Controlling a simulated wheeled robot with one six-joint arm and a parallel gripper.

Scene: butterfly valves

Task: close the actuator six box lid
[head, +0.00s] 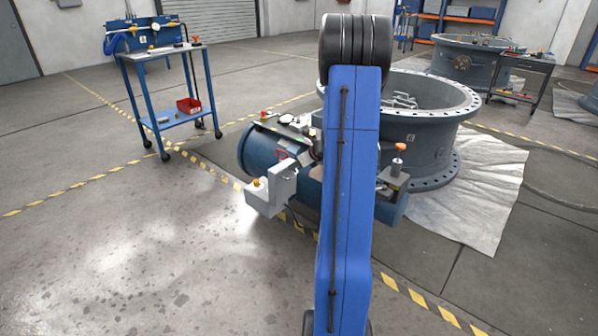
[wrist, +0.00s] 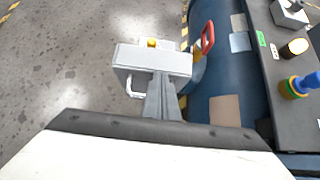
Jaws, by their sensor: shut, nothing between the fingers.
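A light grey box (head: 268,203) with a yellow knob sits at the near left end of the blue actuator (head: 251,152). A taller grey part (head: 289,178) stands beside it. In the wrist view a pale grey slab (wrist: 152,60) shows, with a yellow knob behind it and a white bar handle (wrist: 130,88) on its near side. I cannot tell whether this slab is the lid, or how far the lid stands open. My gripper (wrist: 165,80) is shut and empty, its narrow grey fingers against or just above the slab. In the head view my arm hides it.
A large grey flanged valve body (head: 425,135) stands behind on a white sheet (head: 465,200). A blue trolley (head: 155,90) with a red bin (head: 188,105) is at the left. Knobs and a red handle (wrist: 207,38) rise right of the slab. Floor at the front left is clear.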

